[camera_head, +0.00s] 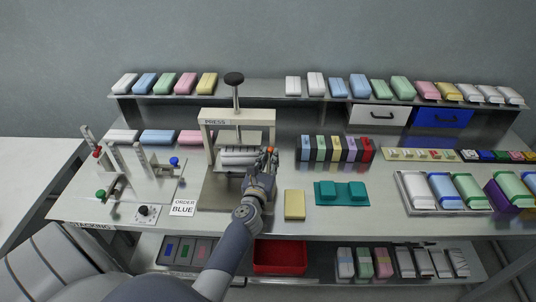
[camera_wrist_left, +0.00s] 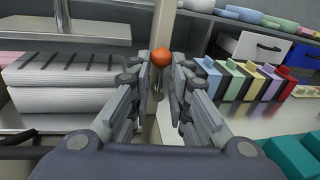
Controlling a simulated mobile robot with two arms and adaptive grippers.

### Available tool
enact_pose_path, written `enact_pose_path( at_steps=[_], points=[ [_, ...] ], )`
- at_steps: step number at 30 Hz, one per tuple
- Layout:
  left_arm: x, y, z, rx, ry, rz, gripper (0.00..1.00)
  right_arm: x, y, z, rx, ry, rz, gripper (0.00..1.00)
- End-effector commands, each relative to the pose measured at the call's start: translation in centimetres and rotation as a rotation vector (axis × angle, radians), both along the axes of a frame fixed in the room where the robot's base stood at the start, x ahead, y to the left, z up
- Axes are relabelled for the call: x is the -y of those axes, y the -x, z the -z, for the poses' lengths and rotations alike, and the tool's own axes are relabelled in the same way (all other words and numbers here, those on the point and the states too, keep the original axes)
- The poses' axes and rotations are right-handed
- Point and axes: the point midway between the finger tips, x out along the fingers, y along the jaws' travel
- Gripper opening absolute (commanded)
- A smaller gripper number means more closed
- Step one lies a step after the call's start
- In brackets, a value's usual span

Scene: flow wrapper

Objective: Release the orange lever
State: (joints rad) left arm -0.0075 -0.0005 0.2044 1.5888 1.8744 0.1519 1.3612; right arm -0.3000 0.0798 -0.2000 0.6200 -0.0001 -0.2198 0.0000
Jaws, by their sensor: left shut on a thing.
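The orange lever has a round orange knob (camera_wrist_left: 160,57) on a thin metal stem, beside the press post. It also shows small in the head view (camera_head: 270,150), at the right side of the white press (camera_head: 237,116). My left gripper (camera_head: 266,160) reaches in over the bench front and is shut on the orange lever. In the left wrist view its fingers (camera_wrist_left: 160,75) stand on both sides of the stem, just under the knob. A stack of white slabs (camera_wrist_left: 62,90) lies in the press. My right gripper is not in view.
Colored upright blocks (camera_head: 335,149) stand right of the press. A yellow block (camera_head: 294,204) and a teal fixture (camera_head: 341,193) lie on the bench in front. A panel with several levers (camera_head: 135,170) is at left. A shelf (camera_head: 262,90) runs along the back.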

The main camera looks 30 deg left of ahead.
Motion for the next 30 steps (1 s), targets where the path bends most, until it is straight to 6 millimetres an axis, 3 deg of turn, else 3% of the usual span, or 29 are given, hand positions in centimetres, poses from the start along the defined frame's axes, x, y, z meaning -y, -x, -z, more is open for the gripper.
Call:
enact_pose_path(
  at_steps=[3, 15, 16, 18, 30],
  points=[
    [0.26, -0.13, -0.38, -0.040, -0.061, 0.000, 0.00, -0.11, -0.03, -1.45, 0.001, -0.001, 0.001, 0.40],
    [0.36, -0.18, 0.01, -0.058, -0.093, 0.002, 0.00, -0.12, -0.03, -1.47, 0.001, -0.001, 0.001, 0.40],
    [0.36, -0.18, 0.00, -0.058, -0.093, 0.002, 0.24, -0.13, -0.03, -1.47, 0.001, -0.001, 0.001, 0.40],
    [0.36, -0.18, 0.01, -0.058, -0.093, 0.002, 0.36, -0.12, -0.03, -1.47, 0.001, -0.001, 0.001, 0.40],
    [0.49, 0.35, 0.01, -0.057, -0.092, 0.001, 0.36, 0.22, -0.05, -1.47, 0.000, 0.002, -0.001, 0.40]
  ],
)
